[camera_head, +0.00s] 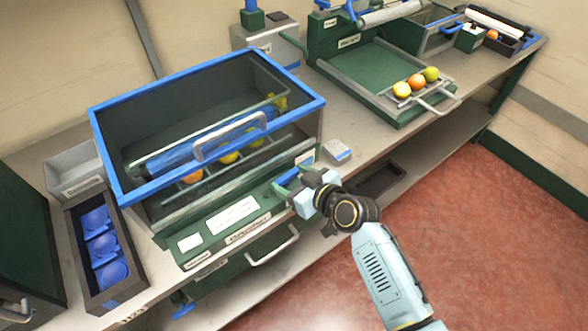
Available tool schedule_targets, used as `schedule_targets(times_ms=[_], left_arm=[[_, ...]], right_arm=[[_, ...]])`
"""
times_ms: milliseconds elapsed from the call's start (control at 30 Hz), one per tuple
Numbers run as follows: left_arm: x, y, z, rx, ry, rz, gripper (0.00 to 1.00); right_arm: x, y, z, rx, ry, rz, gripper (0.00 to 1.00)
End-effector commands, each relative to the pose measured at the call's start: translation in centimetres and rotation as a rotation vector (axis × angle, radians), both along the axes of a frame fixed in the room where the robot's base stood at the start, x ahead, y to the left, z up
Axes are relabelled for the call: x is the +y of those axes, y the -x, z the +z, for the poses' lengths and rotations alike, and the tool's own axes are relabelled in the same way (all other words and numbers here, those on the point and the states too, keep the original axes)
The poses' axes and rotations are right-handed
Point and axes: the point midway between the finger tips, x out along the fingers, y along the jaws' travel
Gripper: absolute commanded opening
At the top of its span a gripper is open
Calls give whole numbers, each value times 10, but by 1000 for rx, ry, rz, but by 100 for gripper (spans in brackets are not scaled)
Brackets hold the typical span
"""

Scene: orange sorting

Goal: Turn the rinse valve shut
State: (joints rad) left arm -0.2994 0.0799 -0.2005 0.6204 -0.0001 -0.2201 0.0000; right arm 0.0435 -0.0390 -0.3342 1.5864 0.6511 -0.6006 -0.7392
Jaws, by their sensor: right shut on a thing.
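The rinse box (120,160) is a clear-walled tank with a blue rim and a silver lid handle, standing on the bench at left. Fruit and a blue roller (180,155) show inside it. At the right end of its green front panel is a small blue valve handle (284,178), mostly covered by my gripper. My right gripper (288,184) is shut on this valve handle, its arm coming from the lower right. The handle's exact angle is hard to tell. My left gripper is out of view.
A dark tray with blue cups (72,248) and a grey bin (62,178) stand at left. A green tray (375,85) with three fruits stands at the back right. A silver drawer handle (273,248) juts out below.

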Motion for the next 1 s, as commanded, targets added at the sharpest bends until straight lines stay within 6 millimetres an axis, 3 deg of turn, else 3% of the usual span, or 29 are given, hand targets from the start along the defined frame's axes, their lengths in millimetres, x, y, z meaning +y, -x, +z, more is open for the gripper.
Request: schedule_targets(times_ms=[33,200,567,600,767,1000], left_arm=[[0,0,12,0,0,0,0],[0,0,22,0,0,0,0],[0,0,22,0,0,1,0],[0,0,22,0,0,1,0],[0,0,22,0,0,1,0],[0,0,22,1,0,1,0]], right_arm=[[1,2,4,6,0,-30,43],[2,2,1,3,0,-99,43],[1,2,-1,-1,1,-114,43],[1,2,-1,-1,1,-114,67],[2,2,-1,0,0,-113,87],[2,2,0,-1,-1,-113,87]])
